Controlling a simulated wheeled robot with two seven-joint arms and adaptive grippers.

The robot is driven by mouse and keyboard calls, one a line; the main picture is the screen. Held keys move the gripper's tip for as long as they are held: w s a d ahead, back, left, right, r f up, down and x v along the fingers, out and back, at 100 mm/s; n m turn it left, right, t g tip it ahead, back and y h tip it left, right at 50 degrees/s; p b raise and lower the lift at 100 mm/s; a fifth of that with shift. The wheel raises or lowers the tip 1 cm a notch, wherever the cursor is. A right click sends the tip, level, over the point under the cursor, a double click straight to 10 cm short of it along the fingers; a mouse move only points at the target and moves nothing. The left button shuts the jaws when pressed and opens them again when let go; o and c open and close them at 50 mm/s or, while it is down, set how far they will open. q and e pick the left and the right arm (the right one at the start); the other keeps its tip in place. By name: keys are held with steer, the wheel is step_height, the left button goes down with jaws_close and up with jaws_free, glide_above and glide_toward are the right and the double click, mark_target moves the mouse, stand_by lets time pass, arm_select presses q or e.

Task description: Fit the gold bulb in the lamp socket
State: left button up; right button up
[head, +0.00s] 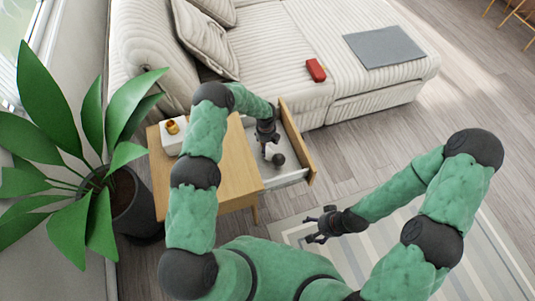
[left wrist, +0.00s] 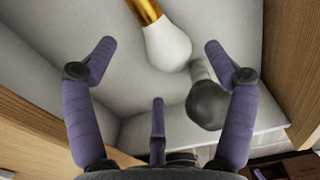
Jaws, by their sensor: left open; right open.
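The gold bulb, with a gold base and white glass, lies in the open drawer in the left wrist view (left wrist: 167,45). My left gripper (left wrist: 160,75) is open above the drawer, its fingers spread to either side of the bulb's glass, not closed on it. The left gripper also shows in the head view (head: 267,138), where I cannot make out the gold bulb. The lamp socket (head: 173,127) is a gold fitting on a white base on the wooden side table. My right gripper (head: 322,226) is open and empty over the rug.
A second bulb, dark grey (left wrist: 207,104), lies in the drawer close beside the gold one. The drawer's wooden front (head: 297,140) and walls surround both. A potted plant (head: 125,195) stands left of the side table (head: 235,172). A sofa (head: 265,50) stands behind.

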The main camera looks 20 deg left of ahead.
mark_target(267, 149)
arm_select(q)
steer(key=shift+f, duration=0.8)
steer(key=f+b, duration=0.2)
steer(key=f, duration=0.1)
steer(key=f+b, duration=0.1)
steer(key=f, duration=0.1)
steer(key=shift+d, duration=0.3)
steer(key=c, duration=1.1)
